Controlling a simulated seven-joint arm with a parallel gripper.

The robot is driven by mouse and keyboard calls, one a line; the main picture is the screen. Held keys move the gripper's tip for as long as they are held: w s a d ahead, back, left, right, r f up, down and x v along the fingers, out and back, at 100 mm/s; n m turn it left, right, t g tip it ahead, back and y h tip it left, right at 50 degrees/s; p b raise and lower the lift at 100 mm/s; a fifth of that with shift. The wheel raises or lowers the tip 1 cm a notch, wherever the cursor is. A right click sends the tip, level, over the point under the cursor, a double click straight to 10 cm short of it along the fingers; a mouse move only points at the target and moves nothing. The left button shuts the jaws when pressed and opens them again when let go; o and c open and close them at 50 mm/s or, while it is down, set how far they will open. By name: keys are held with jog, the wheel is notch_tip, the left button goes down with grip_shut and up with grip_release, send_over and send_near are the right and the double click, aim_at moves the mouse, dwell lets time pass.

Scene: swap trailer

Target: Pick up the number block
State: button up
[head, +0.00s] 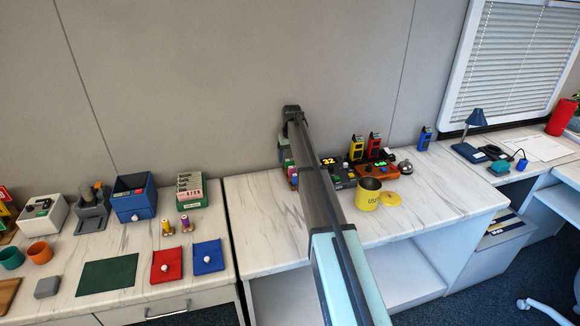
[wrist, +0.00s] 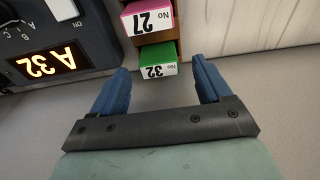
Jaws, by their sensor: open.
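In the wrist view, a green number block (wrist: 158,69) marked "No 32" sits in the lower slot of a brown wooden holder (wrist: 178,32). A pink number block (wrist: 147,18) marked "No 27" sits in the slot above it. My gripper (wrist: 162,70) is open and empty, its blue fingers on either side of the green block's end and apart from it. A dark device (wrist: 60,28) beside the holder shows "A 32" in lit digits. In the head view, my arm largely covers the gripper and holder; small coloured block ends (head: 291,172) show at its left edge.
In the head view, yellow, red and blue handsets (head: 374,145), a yellow can (head: 367,195) and its lid (head: 391,199) stand right of my arm. The left table holds a blue box (head: 134,198), a card file and red and blue pads. The right table's front left is clear.

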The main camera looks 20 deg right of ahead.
aim_at(290, 160)
notch_tip(290, 160, down, 3)
jog(key=shift+w+f, duration=0.1)
jog(key=shift+w, duration=0.05)
jog(key=shift+c, duration=0.3)
jog(key=c, duration=1)
jog(key=shift+r, duration=0.2)
